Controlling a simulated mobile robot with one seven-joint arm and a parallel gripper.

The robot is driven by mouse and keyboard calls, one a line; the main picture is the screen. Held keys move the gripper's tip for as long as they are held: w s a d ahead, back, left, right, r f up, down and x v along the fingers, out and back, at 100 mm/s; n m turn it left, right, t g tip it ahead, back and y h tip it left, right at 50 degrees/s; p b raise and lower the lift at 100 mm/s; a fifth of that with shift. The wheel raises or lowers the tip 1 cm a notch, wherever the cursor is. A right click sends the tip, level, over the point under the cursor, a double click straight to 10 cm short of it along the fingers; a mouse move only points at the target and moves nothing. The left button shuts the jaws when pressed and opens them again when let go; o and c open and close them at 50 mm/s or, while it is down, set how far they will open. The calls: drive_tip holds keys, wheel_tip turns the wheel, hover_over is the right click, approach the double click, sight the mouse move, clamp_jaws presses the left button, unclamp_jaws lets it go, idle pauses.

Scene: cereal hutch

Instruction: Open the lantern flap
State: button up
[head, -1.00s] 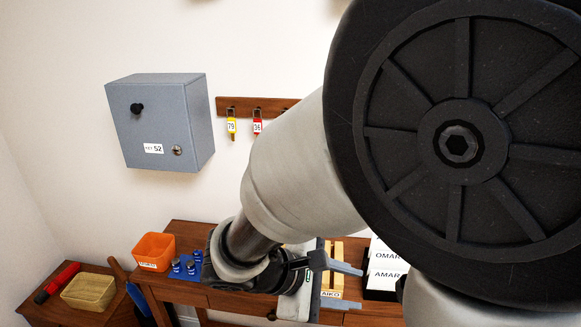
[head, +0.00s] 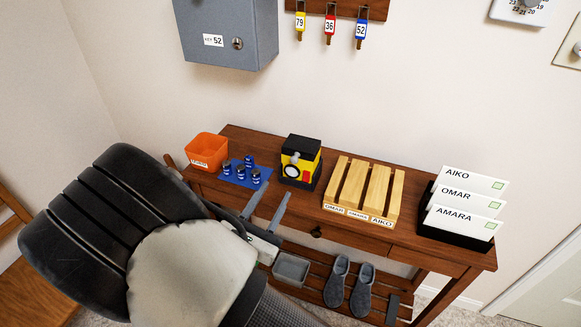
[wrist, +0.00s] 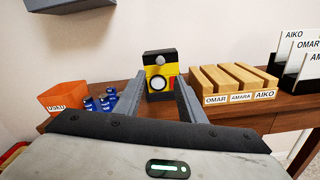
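The lantern (head: 301,163) is a small yellow and black box with a round lens, a knob and a red patch on its front. It stands on the wooden console table between the blue mat and the slatted rack. In the wrist view the lantern (wrist: 160,74) stands upright beyond my fingers, and its lower sides are close to the finger outlines. I cannot make out the flap clearly.
The slatted wooden rack (head: 362,188) and a black card holder (head: 455,232) stand right. A grey key cabinet (head: 226,30) hangs above. Slippers (head: 350,282) lie on the lower shelf.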

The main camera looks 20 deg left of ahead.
sight(293, 162)
drive_tip(key=w, duration=0.7)
drive_tip(key=w+d, duration=0.1)
drive_tip(key=w, duration=0.3)
drive_tip(key=shift+w, duration=0.1)
clamp_jaws()
